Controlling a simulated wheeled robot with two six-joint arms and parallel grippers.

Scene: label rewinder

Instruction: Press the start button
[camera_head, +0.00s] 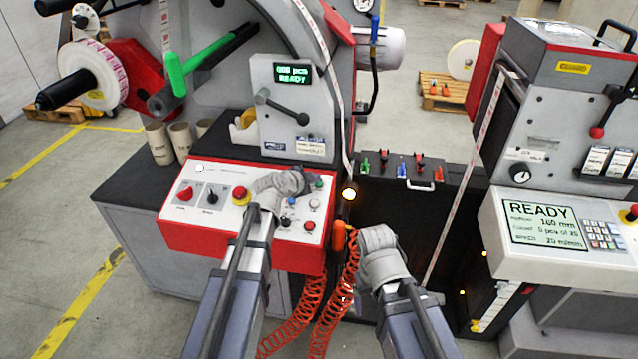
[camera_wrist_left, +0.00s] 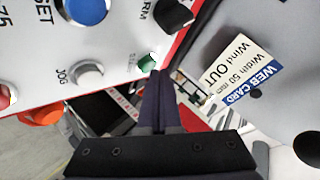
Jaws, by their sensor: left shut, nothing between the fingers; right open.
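The control panel (camera_head: 215,225) is a white sloped face on a red box, with knobs and buttons. A small green button (camera_head: 319,184) sits near its right end; its label cannot be read, so I cannot confirm it is the start button. In the left wrist view the green button (camera_wrist_left: 147,62) is just left of my left fingertips; I cannot tell if they touch. My left gripper (camera_head: 300,180) is over the panel's right part, shut and empty; it shows in the left wrist view (camera_wrist_left: 160,78). My right gripper (camera_head: 368,236) is open, right of the panel, its fingers mostly hidden.
A blue button (camera_head: 291,201), a red button (camera_head: 310,225) and a red mushroom knob (camera_head: 240,196) are on the panel. Orange coiled hoses (camera_head: 318,320) hang below it. A second machine (camera_head: 555,130) stands right.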

